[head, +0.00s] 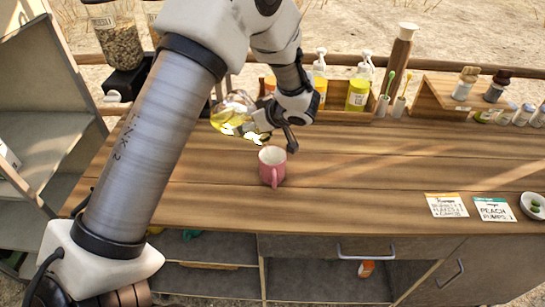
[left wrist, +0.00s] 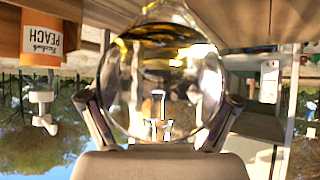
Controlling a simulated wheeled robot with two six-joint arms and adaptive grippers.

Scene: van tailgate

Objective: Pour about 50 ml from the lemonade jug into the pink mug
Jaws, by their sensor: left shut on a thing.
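The clear glass lemonade jug (head: 232,112), with yellow liquid in it, is held above the counter, behind and left of the pink mug. My left gripper (head: 264,118) is shut on the jug. In the left wrist view the jug (left wrist: 160,75) sits between both fingers, and its liquid gathers at the picture's top. The jug looks tilted, but its spout is not clear. The pink mug (head: 272,167) stands upright on the wooden counter, apart from the jug, its handle toward the front. Its pale inside shows no clear liquid. My right gripper is out of view.
Pump bottles (head: 358,94) stand in a wooden rack behind the jug. Two label cards (head: 494,209) and a white bowl (head: 534,205) lie at right. The counter right of the mug is clear.

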